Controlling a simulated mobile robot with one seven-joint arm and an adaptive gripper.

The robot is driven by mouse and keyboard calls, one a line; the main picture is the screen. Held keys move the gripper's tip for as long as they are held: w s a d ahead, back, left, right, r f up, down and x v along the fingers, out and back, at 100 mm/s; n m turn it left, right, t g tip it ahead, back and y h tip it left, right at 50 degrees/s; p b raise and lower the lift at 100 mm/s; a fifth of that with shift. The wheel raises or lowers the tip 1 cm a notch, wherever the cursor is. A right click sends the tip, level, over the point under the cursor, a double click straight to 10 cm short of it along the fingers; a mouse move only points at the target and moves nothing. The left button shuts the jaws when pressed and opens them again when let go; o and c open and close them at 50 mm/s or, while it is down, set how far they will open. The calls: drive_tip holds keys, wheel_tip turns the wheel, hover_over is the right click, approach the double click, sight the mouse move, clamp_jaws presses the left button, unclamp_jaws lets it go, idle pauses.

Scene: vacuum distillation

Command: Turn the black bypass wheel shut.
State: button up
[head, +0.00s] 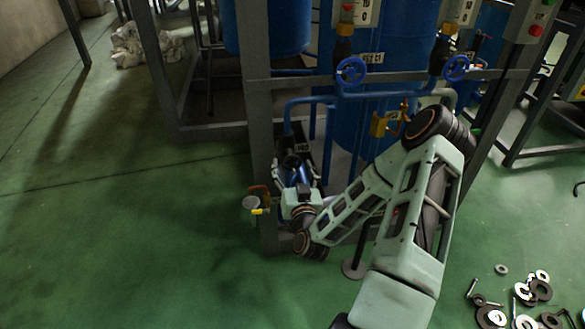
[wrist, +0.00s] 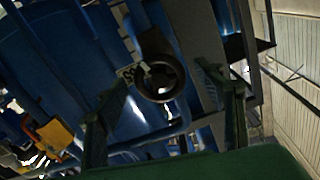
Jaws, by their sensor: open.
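The black bypass wheel (wrist: 160,81) faces me near the middle of the wrist view, its round rim and hub showing in front of a blue pipe. A small white tag is beside it. In the head view the black wheel (head: 291,162) is low on the frame, partly hidden by my arm's end. My gripper (wrist: 163,82) is open, with one finger left of the wheel and one right of it in the wrist view. No contact shows, and I cannot tell how far ahead of the fingertips the wheel is. In the head view my gripper (head: 296,174) is just in front of it.
Two blue handwheels (head: 350,71) (head: 457,67) are higher on the pipes. A grey frame post (head: 256,100) stands left of the black wheel, with a gauge (head: 251,202) low beside it. Loose washers and bolts (head: 520,300) lie at the lower right. The green floor at left is clear.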

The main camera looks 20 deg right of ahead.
drive_tip(key=c, duration=1.2)
drive_tip(key=shift+o, duration=0.2)
